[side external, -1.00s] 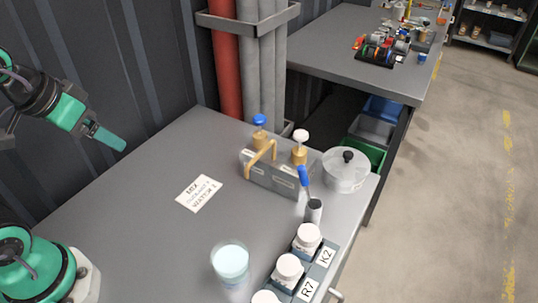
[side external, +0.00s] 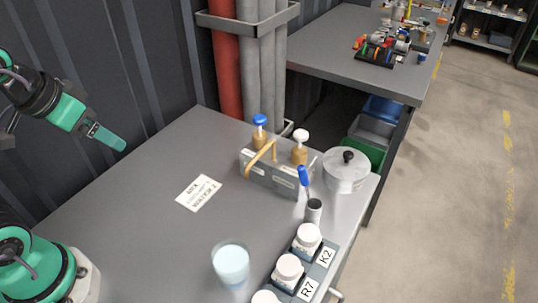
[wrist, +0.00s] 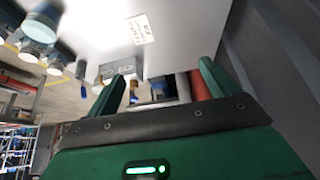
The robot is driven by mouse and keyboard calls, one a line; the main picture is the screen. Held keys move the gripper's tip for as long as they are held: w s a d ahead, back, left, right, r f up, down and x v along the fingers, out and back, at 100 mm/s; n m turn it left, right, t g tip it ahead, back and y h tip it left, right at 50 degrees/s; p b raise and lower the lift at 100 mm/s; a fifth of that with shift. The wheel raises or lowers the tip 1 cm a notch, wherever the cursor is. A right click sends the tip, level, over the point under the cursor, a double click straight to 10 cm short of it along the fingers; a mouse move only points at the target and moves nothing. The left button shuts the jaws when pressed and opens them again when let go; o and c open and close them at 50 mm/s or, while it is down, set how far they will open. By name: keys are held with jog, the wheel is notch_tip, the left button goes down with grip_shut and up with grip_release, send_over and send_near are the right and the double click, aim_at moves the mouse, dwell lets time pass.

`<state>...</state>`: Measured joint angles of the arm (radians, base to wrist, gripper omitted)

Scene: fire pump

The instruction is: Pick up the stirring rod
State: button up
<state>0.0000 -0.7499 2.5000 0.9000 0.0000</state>
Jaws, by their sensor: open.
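A thin rod with a blue handle (side external: 304,176), which looks like the stirring rod, stands tilted in a small grey cup (side external: 314,211) near the table's right edge. Its blue end also shows small in the wrist view (wrist: 84,91). The rod's lower part is hidden in the cup. My gripper (side external: 112,140) is at the far left in the side view, raised above the table and well apart from the rod. In the wrist view my gripper's two green fingers (wrist: 161,82) are spread, with nothing held between them.
A grey block with a tan handle and two pump-topped bottles (side external: 268,180) stands behind the cup. A lidded glass pot (side external: 346,172) is at its right. White-capped jars (side external: 289,269) and a pale blue beaker (side external: 231,262) stand in front. A label card (side external: 198,193) lies flat; the table's left is clear.

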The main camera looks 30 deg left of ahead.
jog(key=shift+c, duration=0.2)
jog(key=c, duration=0.9)
jog(key=shift+w, duration=0.1)
jog(key=shift+c, duration=0.2)
jog(key=n+g+h, duration=0.2)
jog(key=n, duration=0.2)
send_near(302, 172)
jog(key=a, duration=0.9)
jog(key=shift+w+a+f, duration=0.1)
jog(key=shift+f, duration=0.1)
jog(key=shift+n+g, duration=0.4)
jog(key=shift+n, duration=0.5)
jog(key=d+f, duration=0.1)
jog(key=d, duration=0.2)
jog(key=w+d+f, duration=0.1)
jog(key=d+f, duration=0.1)
jog(key=d, duration=0.1)
jog(key=w+d+f, duration=0.1)
jog(key=d+f, duration=0.1)
jog(key=d, duration=0.1)
jog(key=shift+d+f, duration=0.2)
jog(key=shift+d, duration=0.1)
jog(key=shift+d+f, duration=0.25)
jog(key=shift+d, duration=0.1)
